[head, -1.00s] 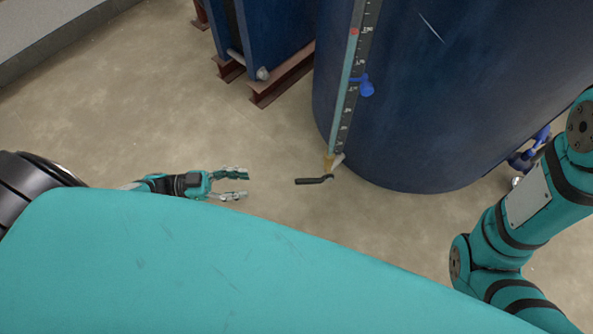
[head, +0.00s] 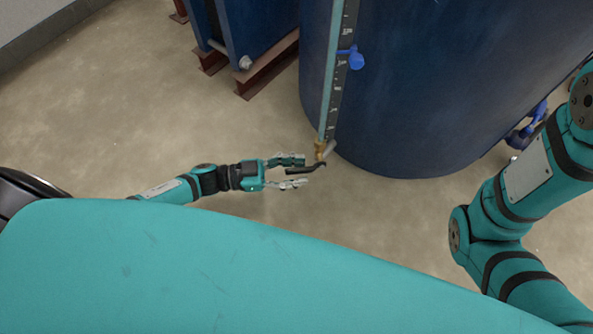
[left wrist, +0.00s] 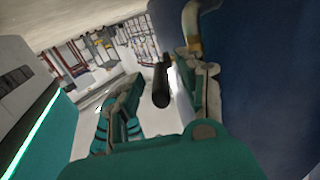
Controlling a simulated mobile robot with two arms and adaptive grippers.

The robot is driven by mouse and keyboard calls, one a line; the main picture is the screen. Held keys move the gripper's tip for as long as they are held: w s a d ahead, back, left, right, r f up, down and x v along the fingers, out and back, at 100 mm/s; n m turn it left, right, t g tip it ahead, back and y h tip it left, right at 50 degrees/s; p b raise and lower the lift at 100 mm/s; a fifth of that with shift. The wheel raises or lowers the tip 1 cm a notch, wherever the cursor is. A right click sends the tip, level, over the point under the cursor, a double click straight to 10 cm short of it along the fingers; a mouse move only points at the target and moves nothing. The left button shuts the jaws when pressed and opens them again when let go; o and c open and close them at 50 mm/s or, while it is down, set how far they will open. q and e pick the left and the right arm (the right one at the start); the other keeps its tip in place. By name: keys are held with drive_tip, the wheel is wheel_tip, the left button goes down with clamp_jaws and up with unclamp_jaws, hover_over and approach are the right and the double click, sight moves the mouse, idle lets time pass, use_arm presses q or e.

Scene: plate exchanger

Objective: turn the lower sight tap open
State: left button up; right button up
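The lower sight tap (head: 320,150) is a brass fitting at the foot of the sight gauge on the blue tank, with a black lever handle (head: 303,169) pointing left. In the left wrist view the black handle (left wrist: 161,85) shows between my fingers, and the brass fitting (left wrist: 192,30) is above it. My left gripper (head: 298,172) is open, with one finger on each side of the handle in the picture. I cannot tell whether either finger touches it. My right arm shows at the right, but its gripper is outside the view.
The blue tank (head: 430,90) stands close beside the gripper's right side. A blue-handled fitting (head: 355,58) sits higher on the gauge (head: 338,90). A blue frame on red-brown beams (head: 265,72) is at the back left. The floor (head: 130,110) at left is clear.

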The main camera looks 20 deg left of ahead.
use_arm(q)
drive_tip(key=shift+w+d, duration=0.1)
drive_tip(key=shift+d, duration=0.05)
clamp_jaws()
idle(0.4)
